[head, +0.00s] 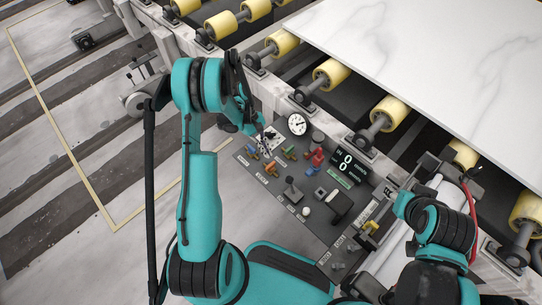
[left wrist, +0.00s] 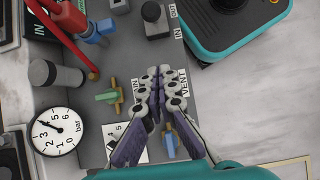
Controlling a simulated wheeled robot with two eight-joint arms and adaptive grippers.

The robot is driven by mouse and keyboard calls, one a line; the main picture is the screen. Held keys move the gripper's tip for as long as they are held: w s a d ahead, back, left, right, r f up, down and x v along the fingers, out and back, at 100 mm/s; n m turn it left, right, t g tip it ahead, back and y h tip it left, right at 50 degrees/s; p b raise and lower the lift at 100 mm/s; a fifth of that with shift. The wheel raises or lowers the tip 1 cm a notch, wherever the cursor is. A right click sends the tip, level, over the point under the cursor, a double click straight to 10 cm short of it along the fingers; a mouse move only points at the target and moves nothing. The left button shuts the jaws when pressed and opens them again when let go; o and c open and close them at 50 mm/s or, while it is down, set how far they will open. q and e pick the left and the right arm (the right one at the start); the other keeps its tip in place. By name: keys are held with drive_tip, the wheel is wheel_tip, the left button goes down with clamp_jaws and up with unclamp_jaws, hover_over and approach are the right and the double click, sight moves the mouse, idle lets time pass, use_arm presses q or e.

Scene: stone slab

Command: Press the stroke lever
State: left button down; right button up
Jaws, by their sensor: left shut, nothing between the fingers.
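No lever is legibly marked stroke. A lever with a dark square knob (head: 291,186) stands on the dark control panel (head: 250,158); what looks like the same knob (left wrist: 155,18) is at the top of the left wrist view, beside IN and OUT labels. My left gripper (head: 264,140) is above the panel's far left part. In the left wrist view its fingertips (left wrist: 165,72) are together and empty, apart from the knob, over small valves and a VENT label. My right arm (head: 445,228) is at the lower right; I cannot make out its gripper.
A white stone slab (head: 430,65) lies on yellow rollers (head: 390,112) behind.

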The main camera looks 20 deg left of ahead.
sight(291, 186)
use_arm(q)
drive_tip(key=s+d+f+b, duration=0.3)
drive_tip(key=d+f, duration=0.2)
drive_tip(key=d, duration=0.2)
drive_tip(key=shift+d+f+b, duration=0.15)
drive_tip(key=shift+d+b, duration=0.15)
